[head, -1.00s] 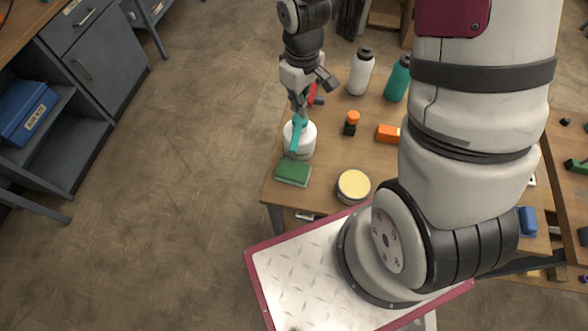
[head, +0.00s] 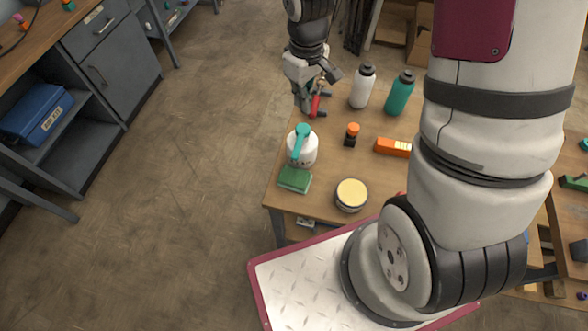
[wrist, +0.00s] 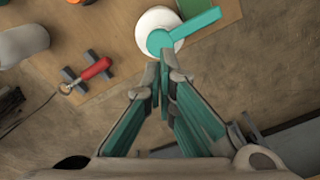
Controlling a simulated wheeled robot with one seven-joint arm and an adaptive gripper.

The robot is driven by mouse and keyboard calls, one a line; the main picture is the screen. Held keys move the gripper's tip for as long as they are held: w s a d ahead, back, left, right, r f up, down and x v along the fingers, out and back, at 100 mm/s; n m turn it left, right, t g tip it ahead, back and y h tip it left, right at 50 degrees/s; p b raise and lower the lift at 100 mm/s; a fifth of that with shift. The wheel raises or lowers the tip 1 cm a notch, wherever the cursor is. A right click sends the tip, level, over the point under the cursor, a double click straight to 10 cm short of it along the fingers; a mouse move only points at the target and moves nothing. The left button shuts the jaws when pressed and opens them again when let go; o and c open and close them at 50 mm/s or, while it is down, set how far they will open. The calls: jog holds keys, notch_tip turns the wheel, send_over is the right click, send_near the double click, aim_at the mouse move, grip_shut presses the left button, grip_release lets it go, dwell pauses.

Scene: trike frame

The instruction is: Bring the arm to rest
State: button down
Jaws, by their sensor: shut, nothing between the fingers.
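My gripper (head: 305,108) is above the far left part of the wooden table, just behind a white bottle with a teal top (head: 301,152). In the wrist view my gripper (wrist: 163,84) has its teal-lined fingers together at the tips, with nothing between them. The white bottle (wrist: 157,22) shows just past the fingertips there, standing upright with its teal top pointing to the right. The fingers look apart from it.
The table (head: 326,188) bears a green sponge (head: 295,179), a round tin (head: 351,194), an orange-capped bottle (head: 351,136), an orange box (head: 392,147), a white bottle (head: 362,88), a teal bottle (head: 399,94) and a red-handled tool (head: 315,105). Open floor lies left.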

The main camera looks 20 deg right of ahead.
jog(key=s+r+m+t, duration=0.1)
jog(key=s+r+t, duration=0.1)
jog(key=s+r, duration=0.3)
jog(key=s+r+m+t+b, duration=0.1)
jog(key=s+r, duration=0.4)
jog(key=r, duration=0.6)
jog(key=s+r+m+t, duration=0.2)
jog(key=s+r, duration=0.3)
jog(key=r, duration=0.3)
jog(key=shift+s+r+m+t+b, duration=0.3)
jog(key=shift+s+r+m+b, duration=0.1)
jog(key=shift+m, duration=0.2)
